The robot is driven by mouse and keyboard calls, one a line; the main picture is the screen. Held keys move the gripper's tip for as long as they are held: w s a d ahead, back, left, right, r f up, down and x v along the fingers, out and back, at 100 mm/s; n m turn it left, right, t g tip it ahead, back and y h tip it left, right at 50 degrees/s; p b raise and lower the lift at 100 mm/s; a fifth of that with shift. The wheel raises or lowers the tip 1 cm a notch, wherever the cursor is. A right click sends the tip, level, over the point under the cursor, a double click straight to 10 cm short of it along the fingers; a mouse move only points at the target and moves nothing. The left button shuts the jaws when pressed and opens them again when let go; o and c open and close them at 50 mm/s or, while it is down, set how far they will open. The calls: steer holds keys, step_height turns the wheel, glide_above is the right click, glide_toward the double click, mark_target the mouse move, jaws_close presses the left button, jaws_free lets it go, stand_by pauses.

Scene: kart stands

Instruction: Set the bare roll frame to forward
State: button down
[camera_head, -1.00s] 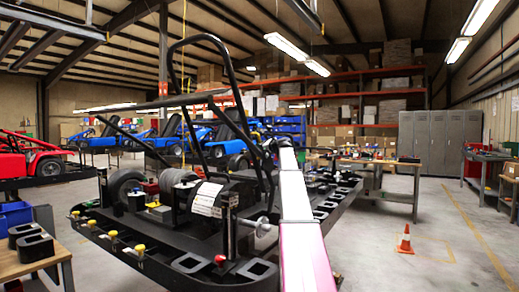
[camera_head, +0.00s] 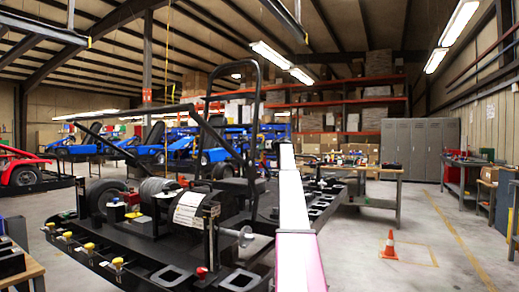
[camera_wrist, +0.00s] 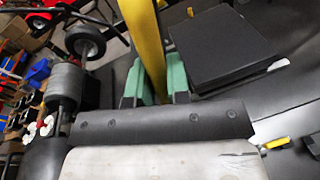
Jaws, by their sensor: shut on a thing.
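A black tubular hoop (camera_head: 257,100) stands nearly upright on the black kart stand (camera_head: 140,245) in the head view. A second black tube frame (camera_head: 110,113) on the same stand leans over to the left. My gripper (camera_wrist: 156,88) shows in the wrist view, its green fingers shut on a yellow bar (camera_wrist: 143,30) that runs up between them. I cannot tell which frame the yellow bar belongs to. In the head view my arm reaches toward the stand's right side, and the gripper is not clearly visible.
The stand carries a grey cylinder (camera_head: 158,190), wheels and yellow-topped knobs (camera_head: 118,263). The wrist view also shows a tyre (camera_wrist: 85,40) and a black flat pad (camera_wrist: 225,45) close to the fingers. A workbench (camera_head: 365,170) is behind. An orange cone (camera_head: 389,245) stands on open floor at right.

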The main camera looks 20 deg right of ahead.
steer(key=shift+w+d, duration=0.2)
steer(key=shift+d, duration=0.1)
steer(key=c, duration=1.1)
jaws_free()
steer(key=shift+d, duration=0.1)
steer(key=v, duration=1)
steer(key=shift+s, duration=0.35)
steer(key=shift+d, duration=0.2)
steer(key=shift+s, duration=0.1)
